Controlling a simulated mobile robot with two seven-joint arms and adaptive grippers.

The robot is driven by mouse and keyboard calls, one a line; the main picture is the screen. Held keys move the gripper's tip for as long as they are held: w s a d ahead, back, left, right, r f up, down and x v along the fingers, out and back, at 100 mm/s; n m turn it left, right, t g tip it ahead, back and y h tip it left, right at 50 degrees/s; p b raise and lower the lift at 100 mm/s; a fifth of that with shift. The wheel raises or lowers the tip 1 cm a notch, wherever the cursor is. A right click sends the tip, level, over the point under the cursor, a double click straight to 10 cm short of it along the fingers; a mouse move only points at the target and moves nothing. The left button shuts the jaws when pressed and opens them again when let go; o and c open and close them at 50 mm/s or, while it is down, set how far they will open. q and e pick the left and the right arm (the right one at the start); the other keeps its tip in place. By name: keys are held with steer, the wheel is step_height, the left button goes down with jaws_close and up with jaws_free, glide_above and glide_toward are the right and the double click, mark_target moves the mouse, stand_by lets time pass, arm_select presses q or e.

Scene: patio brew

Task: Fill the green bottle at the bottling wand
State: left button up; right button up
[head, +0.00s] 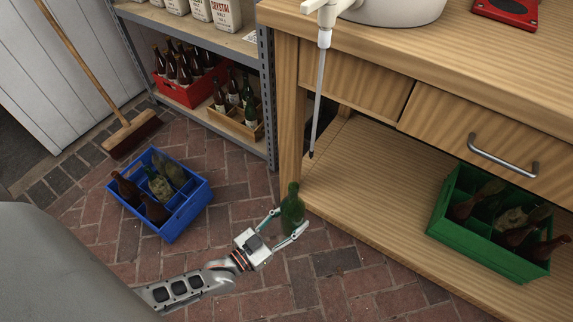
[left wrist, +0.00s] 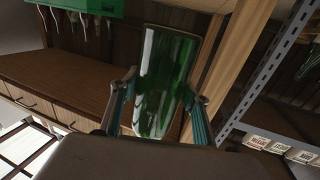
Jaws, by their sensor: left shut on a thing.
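A green bottle (head: 292,212) stands upright between the fingers of my left gripper (head: 289,228), which is shut on it. In the left wrist view the green bottle (left wrist: 165,82) fills the space between the two fingers of the left gripper (left wrist: 162,105). The bottling wand (head: 319,95) hangs down from a white tap (head: 325,12) at the bench's edge. Its dark tip is above and to the right of the bottle's mouth, apart from it. My right gripper is not in view.
A wooden bench (head: 360,185) with a low shelf is right of the bottle. A green crate (head: 435,225) of bottles stands on that shelf. A blue crate (head: 172,228) of bottles stands on the brick floor at left. A metal rack (head: 268,100) and a broom (head: 90,70) are behind.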

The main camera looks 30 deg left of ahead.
arm_select(q)
steer(key=w+b, duration=0.1)
steer(key=w, duration=0.6)
steer(key=shift+w+d, duration=0.15)
steer(key=shift+w, duration=0.2)
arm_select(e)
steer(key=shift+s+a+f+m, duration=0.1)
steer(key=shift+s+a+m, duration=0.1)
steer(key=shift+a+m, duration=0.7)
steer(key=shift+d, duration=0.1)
arm_select(q)
steer(key=shift+r, duration=0.1)
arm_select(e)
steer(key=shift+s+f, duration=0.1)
arm_select(q)
step_height(320, 180, up, 6)
steer(key=p, duration=0.4)
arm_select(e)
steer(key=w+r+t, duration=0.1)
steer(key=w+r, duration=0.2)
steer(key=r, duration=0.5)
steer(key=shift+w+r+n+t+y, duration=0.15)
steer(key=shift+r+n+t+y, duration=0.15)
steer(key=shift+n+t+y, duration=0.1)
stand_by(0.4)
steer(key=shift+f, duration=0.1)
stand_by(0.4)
